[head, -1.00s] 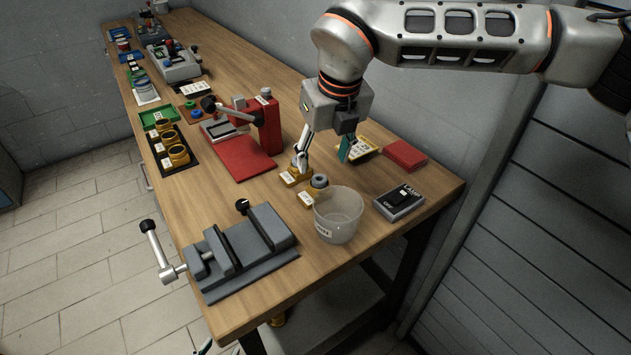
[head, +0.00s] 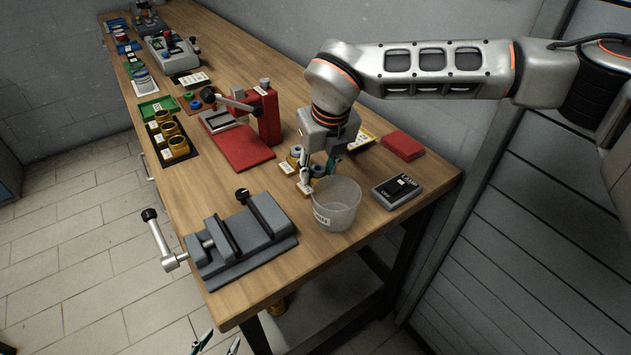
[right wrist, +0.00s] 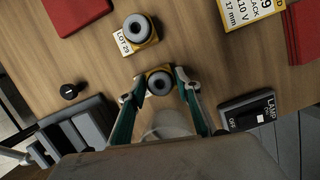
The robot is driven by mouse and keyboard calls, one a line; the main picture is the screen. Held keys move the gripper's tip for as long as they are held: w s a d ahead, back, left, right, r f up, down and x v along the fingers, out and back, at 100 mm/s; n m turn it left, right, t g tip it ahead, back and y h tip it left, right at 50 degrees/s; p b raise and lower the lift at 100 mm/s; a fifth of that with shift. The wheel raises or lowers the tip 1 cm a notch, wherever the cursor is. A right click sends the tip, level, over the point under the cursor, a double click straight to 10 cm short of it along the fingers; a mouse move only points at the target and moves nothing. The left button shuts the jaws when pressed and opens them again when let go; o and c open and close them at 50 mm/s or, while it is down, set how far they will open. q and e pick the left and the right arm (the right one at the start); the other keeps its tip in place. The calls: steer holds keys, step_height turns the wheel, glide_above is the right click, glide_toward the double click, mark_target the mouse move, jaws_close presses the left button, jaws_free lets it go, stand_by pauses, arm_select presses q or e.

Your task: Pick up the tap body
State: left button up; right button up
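Two similar brass-coloured pieces with dark grey rings on top stand on the bench. I take them for tap bodies. The nearer tap body (right wrist: 160,82) is between the fingertips of my right gripper (right wrist: 160,78), which are spread on either side of it; no firm contact shows. In the head view the right gripper (head: 318,175) points down just behind the clear cup and partly hides this piece. The other tap body (right wrist: 138,28), by a "LOT 29" label, stands farther back, free. My left gripper (head: 218,344) shows only its two separated fingertips at the bottom edge.
A clear cup (head: 337,205) stands close in front of the right gripper. A grey vise (head: 240,240) is left, a lamp switch box (head: 398,191) right, a red block (head: 403,145) behind it. A red press (head: 258,125) and a yellow label card (head: 361,138) are farther back.

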steer(key=c, duration=0.6)
arm_select(q)
steer(key=shift+s+f, duration=0.1)
steer(key=shift+s+f, duration=0.1)
